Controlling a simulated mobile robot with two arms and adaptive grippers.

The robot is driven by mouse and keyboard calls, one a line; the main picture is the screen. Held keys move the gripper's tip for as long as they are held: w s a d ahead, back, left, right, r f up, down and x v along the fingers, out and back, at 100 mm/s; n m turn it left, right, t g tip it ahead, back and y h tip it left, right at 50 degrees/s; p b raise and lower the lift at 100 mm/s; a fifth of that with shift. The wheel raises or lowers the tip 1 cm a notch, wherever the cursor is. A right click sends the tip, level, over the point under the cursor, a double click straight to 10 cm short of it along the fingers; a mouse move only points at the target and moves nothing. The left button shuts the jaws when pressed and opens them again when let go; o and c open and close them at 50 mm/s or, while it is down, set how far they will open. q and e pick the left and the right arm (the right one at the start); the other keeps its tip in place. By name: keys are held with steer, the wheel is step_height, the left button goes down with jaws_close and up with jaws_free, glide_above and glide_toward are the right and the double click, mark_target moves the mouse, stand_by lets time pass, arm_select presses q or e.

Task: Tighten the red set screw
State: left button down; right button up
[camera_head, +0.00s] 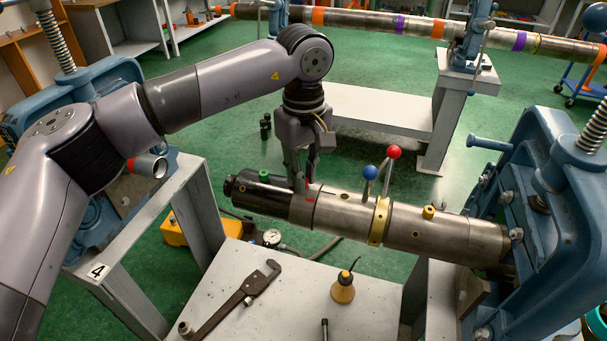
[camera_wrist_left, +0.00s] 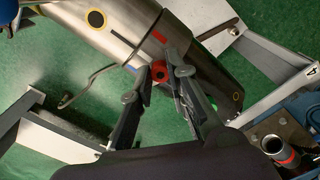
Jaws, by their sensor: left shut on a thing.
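The red set screw (camera_wrist_left: 159,71) shows in the left wrist view as a small red piece with a dark centre, between my left fingertips. It sits on the metal pipe assembly (camera_head: 342,218), which lies across the middle of the head view. My left gripper (camera_head: 306,180) reaches down from above onto the pipe's upper side. In the left wrist view my left gripper (camera_wrist_left: 158,78) is shut on the screw, with a finger on each side. In the head view the fingers mostly hide the screw. My right gripper is not in view.
A blue vise (camera_head: 545,200) holds the pipe's right end. Levers with a red ball (camera_head: 394,152) and a blue ball (camera_head: 369,172) rise right of my gripper. A pipe wrench (camera_head: 235,300) and an oil can (camera_head: 343,289) rest on the grey bench (camera_head: 290,320) below.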

arm_select(q)
steer(key=shift+w+r+m, duration=0.15)
steer(key=shift+r+m, duration=0.15)
steer(key=shift+m, duration=0.7)
steer(key=c, duration=1.9)
jaws_free()
steer(key=o, duration=0.4)
steer(key=shift+f, duration=0.2)
steer(key=shift+c, duration=0.2)
steer(key=shift+r, duration=0.1)
step_height(320, 180, up, 12)
